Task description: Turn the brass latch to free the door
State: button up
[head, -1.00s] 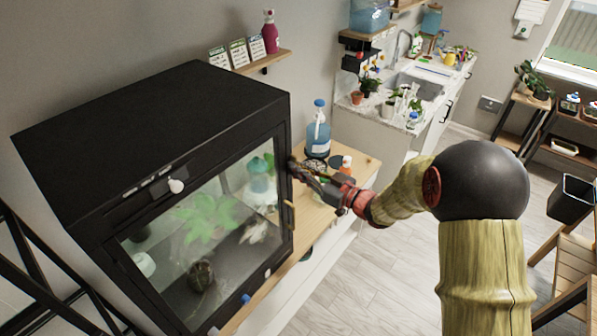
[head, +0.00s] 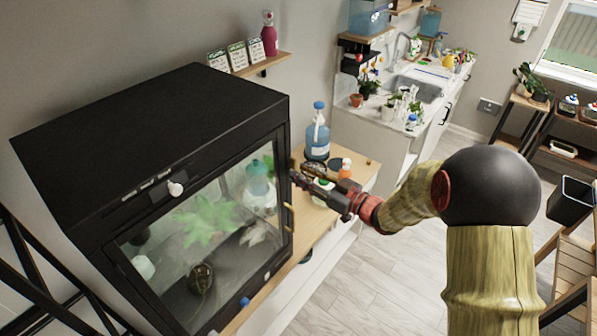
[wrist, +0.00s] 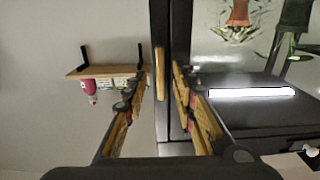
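A black glass-fronted cabinet (head: 150,125) stands at the left, its door (head: 205,235) closed. An upright brass piece, which I take as the latch (head: 289,218), sits on the door's right edge. It also shows as a vertical brass bar in the wrist view (wrist: 160,76). My gripper (head: 296,177) is beside that edge, a little above the brass piece in the head view. In the wrist view my gripper (wrist: 158,82) is open, its fingers on either side of the brass bar in the picture. I cannot tell whether they touch it.
A small wall shelf (head: 265,64) holds a pink bottle (head: 269,36) and seed packets.

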jog(key=v, duration=1)
